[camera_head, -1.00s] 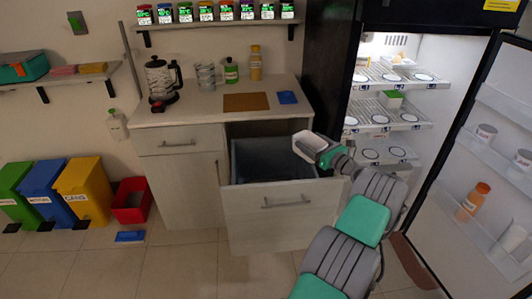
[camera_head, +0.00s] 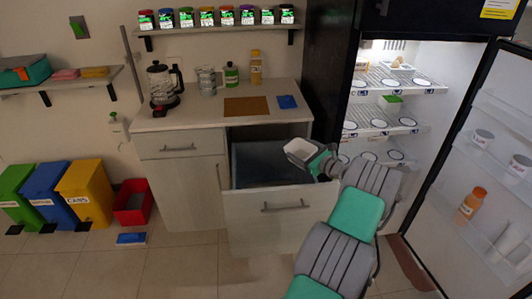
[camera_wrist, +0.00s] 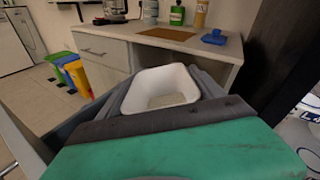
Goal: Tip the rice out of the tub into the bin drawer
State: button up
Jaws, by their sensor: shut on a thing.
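The white tub (camera_head: 300,152) is in my gripper (camera_head: 318,160), above the right side of the open bin drawer (camera_head: 265,214). In the wrist view the tub (camera_wrist: 160,80) sits between the two grey fingers of my gripper (camera_wrist: 163,98), its opening facing up. A pale layer, seemingly the rice, lies on the tub's floor; its grains are too small to make out. The drawer is pulled out below the counter. Its dark inside looks empty where I see it; the tub and gripper hide its right part.
The counter (camera_head: 210,116) above the drawer holds a coffee maker (camera_head: 161,82), bottles and a brown board (camera_head: 247,106). The open fridge (camera_head: 385,120) stands close on the right, its door swung out. Coloured bins (camera_head: 85,192) and a red crate (camera_head: 131,203) stand at the left.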

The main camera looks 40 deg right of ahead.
jog(key=shift+w+a+r+n+g+h+p, duration=0.2)
jog(key=shift+w+a+r+n+g+p, duration=0.45)
jog(key=shift+a+p, duration=0.4)
jog(key=shift+w+a+r+n+g+h+p, duration=0.2)
jog(key=shift+w+a+r+n+g+p, duration=0.25)
jog(key=shift+w+a+r+n+p, duration=0.6)
jog(key=p, duration=0.1)
jog(key=a+n+g+h+p, duration=0.1)
jog(key=shift+w+r+n+p, duration=0.1)
jog(key=shift+r+n+p, duration=0.15)
jog(key=shift+n+p, duration=0.1)
jog(key=shift+w+a+r+n+g+h+p, duration=0.55)
jog(key=shift+a+n+g+h+p, duration=0.35)
jog(key=shift+p, duration=0.75)
jog(key=shift+w+a+r+n, duration=0.1)
jog(key=shift+w+a+n, duration=0.1)
jog(key=shift+n, duration=0.05)
jog(key=shift+w+a, duration=0.15)
jog(key=shift+a, duration=0.05)
jog(key=shift+w+a+n+h, duration=0.2)
jog(key=shift+n+h, duration=0.1)
jog(key=shift+w+a+r+n+g, duration=0.1)
jog(key=shift+w+a+n+g, duration=0.15)
jog(key=shift+g, duration=0.25)
